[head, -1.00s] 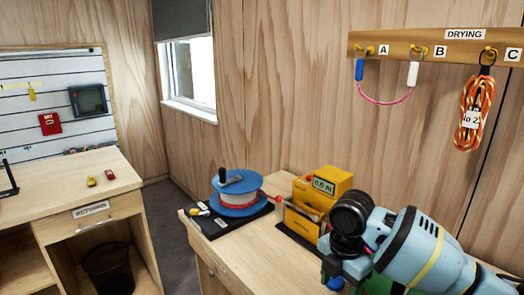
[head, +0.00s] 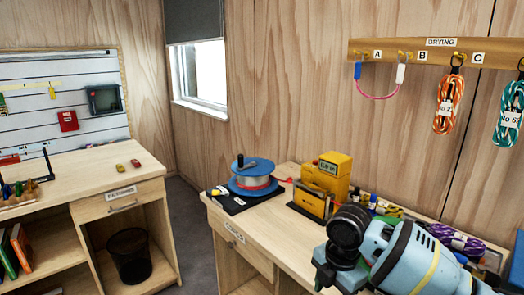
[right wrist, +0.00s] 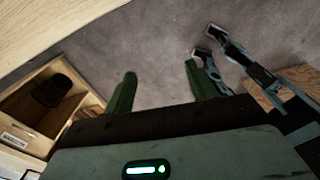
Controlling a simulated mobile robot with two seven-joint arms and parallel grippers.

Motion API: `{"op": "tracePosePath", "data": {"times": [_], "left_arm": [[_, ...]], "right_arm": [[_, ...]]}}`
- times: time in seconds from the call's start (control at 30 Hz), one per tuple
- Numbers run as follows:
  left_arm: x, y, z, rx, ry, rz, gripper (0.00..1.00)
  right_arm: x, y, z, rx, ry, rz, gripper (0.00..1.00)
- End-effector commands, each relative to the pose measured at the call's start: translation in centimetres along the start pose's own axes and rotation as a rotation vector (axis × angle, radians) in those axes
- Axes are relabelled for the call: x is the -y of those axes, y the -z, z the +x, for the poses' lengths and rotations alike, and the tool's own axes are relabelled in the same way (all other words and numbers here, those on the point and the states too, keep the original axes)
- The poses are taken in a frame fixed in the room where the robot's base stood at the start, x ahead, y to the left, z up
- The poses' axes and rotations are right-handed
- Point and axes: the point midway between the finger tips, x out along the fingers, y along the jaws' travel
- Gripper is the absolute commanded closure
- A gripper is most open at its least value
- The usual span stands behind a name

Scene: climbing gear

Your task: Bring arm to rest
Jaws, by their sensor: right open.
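My right arm (head: 410,262) comes in from the lower right of the head view, over the right bench (head: 262,232). Its blue-white link and black joint show there; its fingertips do not. In the right wrist view, my right gripper (right wrist: 160,88) has two green fingers standing well apart, with nothing between them. The grey floor (right wrist: 155,55) lies beyond them. No left gripper shows in the head view. Dark and pale jointed parts at the right of the wrist view cannot be identified for certain.
The right bench holds a blue cable reel (head: 253,180), a yellow meter box (head: 325,180) and a purple rope (head: 455,240) close to my arm. Ropes hang on the DRYING rail (head: 420,50). A black bin (head: 129,255) stands under the left bench. Floor between benches is clear.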

Motion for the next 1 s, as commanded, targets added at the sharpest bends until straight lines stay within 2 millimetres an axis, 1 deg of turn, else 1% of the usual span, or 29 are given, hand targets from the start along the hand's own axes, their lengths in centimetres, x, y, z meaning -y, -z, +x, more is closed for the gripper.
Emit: {"op": "tracePosePath", "data": {"times": [0.03, 0.27, 0.4, 0.57, 0.7, 0.77, 0.87, 1.0], "left_arm": [[0.0, -0.1, 0.0, 0.001, 0.000, 0.000, 0.26], [0.1, 0.3, 0.2, -0.006, 0.000, 0.001, 0.26], [0.1, 0.3, 0.2, -0.006, 0.000, 0.001, 0.26], [0.1, 0.0, 0.1, -0.001, 0.000, 0.002, 0.26], [0.1, 0.0, 0.1, 0.000, 0.000, 0.004, 0.26], [0.1, 0.0, 0.1, 0.000, 0.000, 0.004, 0.26], [0.1, -0.1, 0.1, 0.001, 0.000, 0.004, 0.26], [0.1, -0.1, 0.1, 0.002, 0.000, 0.004, 0.26]], "right_arm": [[0.0, 0.7, 1.3, -0.022, -0.015, 0.022, 0.43], [-0.4, 4.0, 6.3, -0.123, -0.121, 0.165, 0.43], [-0.2, 6.6, 10.1, -0.215, -0.201, 0.308, 0.43], [0.6, 9.2, 14.1, -0.328, -0.295, 0.517, 0.43], [2.0, 10.8, 17.0, -0.416, -0.368, 0.713, 0.43], [2.8, 11.3, 18.1, -0.450, -0.396, 0.801, 0.43], [4.5, 11.8, 19.9, -0.497, -0.442, 0.948, 0.43], [7.7, 11.9, 22.1, -0.544, -0.504, 1.155, 0.43]]}}
